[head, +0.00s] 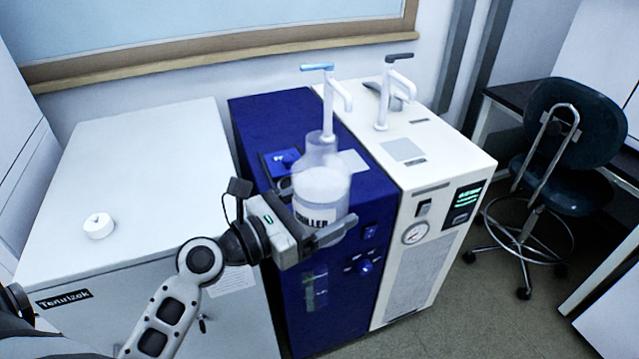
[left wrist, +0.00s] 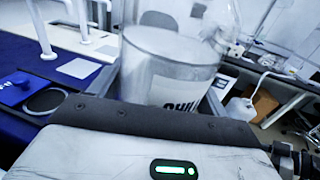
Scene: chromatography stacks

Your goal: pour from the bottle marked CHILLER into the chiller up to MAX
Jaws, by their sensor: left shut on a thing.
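A clear bottle (head: 321,180) with a white label reading "CHILLER" is upright in my left gripper (head: 325,238), above the front part of the blue chiller (head: 345,290). Its neck looks open, and whitish contents fill much of the body. The bottle (left wrist: 170,65) also stands between the fingers in the left wrist view, its label partly cut off. A dark round opening (left wrist: 45,101) is in the chiller's top, with a blue cap (left wrist: 14,84) beside it. A narrow gauge window (head: 316,288) with green shows on the chiller's front; its marks are too small to read. My right gripper is out of view.
A white unit (head: 425,185) with a dial and green display adjoins the chiller on the right. Tall taps (head: 328,105) rise behind the opening. A white cabinet (head: 150,160) at left holds a white cap-like ring (head: 98,226). A dark chair (head: 570,150) stands at far right.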

